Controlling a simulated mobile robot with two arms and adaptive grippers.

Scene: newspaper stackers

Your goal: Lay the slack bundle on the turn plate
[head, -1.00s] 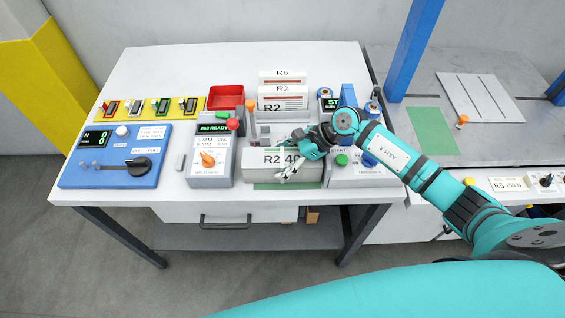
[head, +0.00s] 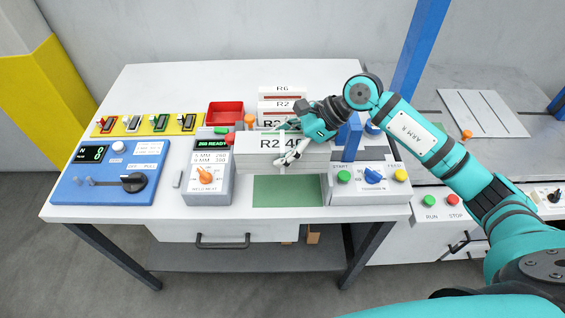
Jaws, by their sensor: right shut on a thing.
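The bundle labelled "R2 48" (head: 255,152) is a white block of stacked paper with a pale strap across its front. My right gripper (head: 294,142) is shut on it at its right part and holds it above the white bench, behind and above a green mat (head: 287,190). I cannot tell for sure which surface is the turn plate; a pale plate with dark lines (head: 483,112) lies on the grey table at the right. My left gripper is not in view.
Behind the bundle stand white stacks labelled "R6" (head: 283,93) and "R2". A tensioner box (head: 370,190) is right. A blue post (head: 421,45) rises behind my arm.

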